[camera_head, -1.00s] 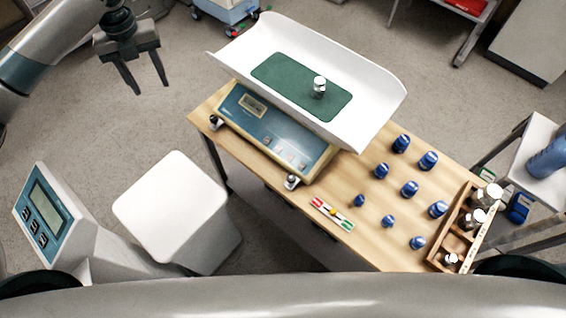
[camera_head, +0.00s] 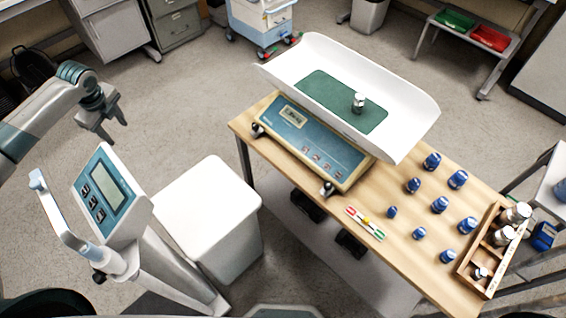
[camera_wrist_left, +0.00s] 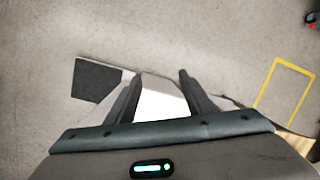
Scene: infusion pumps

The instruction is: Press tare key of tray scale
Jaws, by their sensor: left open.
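The tray scale stands on a wooden table in the head view, with a white curved tray (camera_head: 410,100) on top and a green mat (camera_head: 322,88) in it. A small metal weight (camera_head: 358,102) stands on the mat. The scale's blue front panel (camera_head: 305,140) carries a small display (camera_head: 294,117) and a row of small keys (camera_head: 322,160); their labels are too small to read. My left gripper (camera_head: 116,130) is open and empty, in the air left of the table, well apart from the scale. Its two fingers also show in the left wrist view (camera_wrist_left: 158,88). My right gripper is not in view.
A second scale with a display head (camera_head: 108,195) stands left of a white box (camera_head: 210,205). Floor is clear between my left gripper and the table.

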